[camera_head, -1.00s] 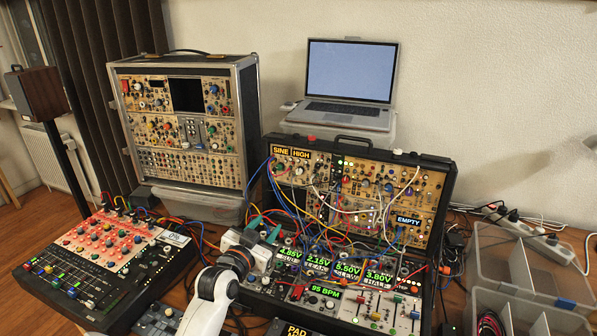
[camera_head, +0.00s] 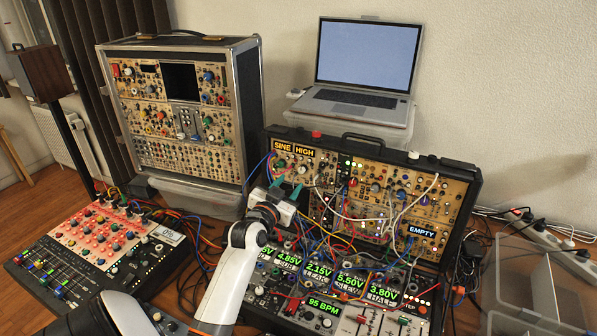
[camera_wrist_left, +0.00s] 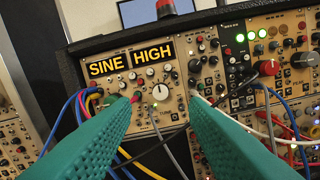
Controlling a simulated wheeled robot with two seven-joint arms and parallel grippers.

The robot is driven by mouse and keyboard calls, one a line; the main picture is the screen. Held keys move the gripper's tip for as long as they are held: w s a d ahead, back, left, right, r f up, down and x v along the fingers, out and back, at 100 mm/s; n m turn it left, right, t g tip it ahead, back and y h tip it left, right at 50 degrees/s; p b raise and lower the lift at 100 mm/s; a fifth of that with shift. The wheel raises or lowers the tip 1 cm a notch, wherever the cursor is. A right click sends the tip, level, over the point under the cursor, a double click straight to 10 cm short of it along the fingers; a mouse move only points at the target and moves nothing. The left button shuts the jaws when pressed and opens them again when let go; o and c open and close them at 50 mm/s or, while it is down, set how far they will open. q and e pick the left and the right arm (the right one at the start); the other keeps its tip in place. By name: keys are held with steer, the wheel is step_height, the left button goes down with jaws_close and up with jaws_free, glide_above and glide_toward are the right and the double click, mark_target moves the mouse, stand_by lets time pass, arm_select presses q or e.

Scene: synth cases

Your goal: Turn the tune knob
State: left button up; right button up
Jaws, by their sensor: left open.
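In the left wrist view, the module with the yellow SINE (camera_wrist_left: 107,66) and HIGH (camera_wrist_left: 153,53) displays fills the upper middle. A large pale knob with a dark pointer (camera_wrist_left: 160,92) sits under the HIGH display. I take it for the tune knob, though its small lettering is hard to read. My left gripper (camera_wrist_left: 164,108) is open, its green fingers on either side of the knob in this view and apart from it. In the head view, my left gripper (camera_head: 286,191) is at the left front of the raised synth panel. My right gripper is not in view.
Patch cables (camera_wrist_left: 262,125) hang close around the module, some near the fingers. A laptop (camera_head: 364,65) stands behind the synth case (camera_head: 460,185). A tall modular rack (camera_head: 180,105) and a red-topped mixer (camera_head: 95,250) are to the left. Clear bins (camera_head: 530,270) stand at right.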

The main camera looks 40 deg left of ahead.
mark_target(301, 170)
arm_select(q)
steer(key=x, duration=0.5)
steer(key=shift+w+f, duration=0.1)
steer(key=shift+f, duration=0.05)
steer(key=shift+w+a, duration=0.25)
steer(key=shift+w, duration=0.45)
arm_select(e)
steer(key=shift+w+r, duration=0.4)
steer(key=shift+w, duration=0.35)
arm_select(q)
jaws_close()
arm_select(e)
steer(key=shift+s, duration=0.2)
